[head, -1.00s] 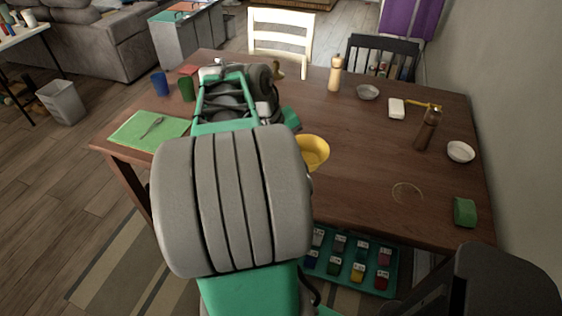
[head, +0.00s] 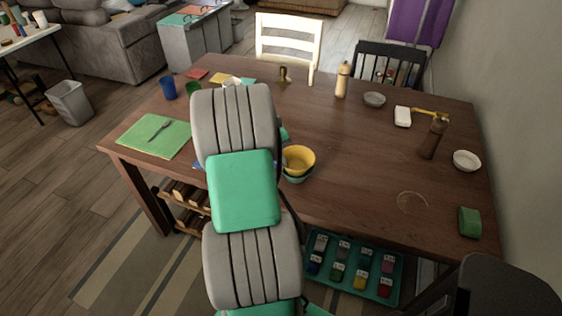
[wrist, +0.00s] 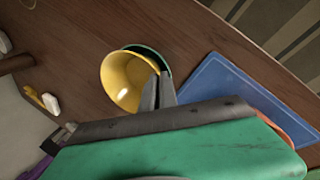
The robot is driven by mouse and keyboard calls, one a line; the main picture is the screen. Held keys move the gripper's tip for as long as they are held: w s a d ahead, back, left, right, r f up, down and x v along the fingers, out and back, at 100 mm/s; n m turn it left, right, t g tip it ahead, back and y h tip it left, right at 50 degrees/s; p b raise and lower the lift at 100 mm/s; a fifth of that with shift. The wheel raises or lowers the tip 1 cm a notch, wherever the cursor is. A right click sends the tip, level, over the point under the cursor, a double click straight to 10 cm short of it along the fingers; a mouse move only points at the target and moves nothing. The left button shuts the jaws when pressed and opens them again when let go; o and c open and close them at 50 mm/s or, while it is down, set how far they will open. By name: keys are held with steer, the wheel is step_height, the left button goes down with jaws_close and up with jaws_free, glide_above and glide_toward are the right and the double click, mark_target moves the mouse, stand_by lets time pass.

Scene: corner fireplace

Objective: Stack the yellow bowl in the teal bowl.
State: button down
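The yellow bowl (head: 301,156) is over the teal bowl (head: 296,180) near the table's front edge, left of the table's middle. In the wrist view the yellow bowl (wrist: 120,82) covers most of the teal bowl (wrist: 158,54), whose rim shows past one side. The two rims are offset. I cannot tell whether the yellow bowl rests fully inside. My gripper (wrist: 160,92) has its dark fingers close together at the yellow bowl's rim, apparently gripping it. In the head view my arm hides the gripper.
A blue mat (wrist: 228,88) lies beside the bowls. A green mat with a utensil (head: 150,140) is at the table's left. A pepper mill (head: 433,138), a white bowl (head: 467,160) and a green block (head: 470,222) stand at the right. The table centre is mostly clear.

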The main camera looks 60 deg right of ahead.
steer(key=shift+f, duration=0.1)
steer(key=shift+f, duration=0.5)
steer(key=c, duration=1.7)
jaws_free()
steer(key=v, duration=1.3)
steer(key=w+a+r+n+t, duration=0.25)
steer(key=w+a, duration=0.45)
steer(key=a, duration=0.6)
steer(key=s+a+n+t+y, duration=0.1)
steer(key=a, duration=0.8)
steer(key=s+a+f+n+t+y, duration=0.1)
steer(key=a+n, duration=0.1)
steer(key=a, duration=0.7)
steer(key=s+a+f+n+t+y, duration=0.1)
steer(key=a+n, duration=0.1)
steer(key=a, duration=0.8)
steer(key=shift+a, duration=0.1)
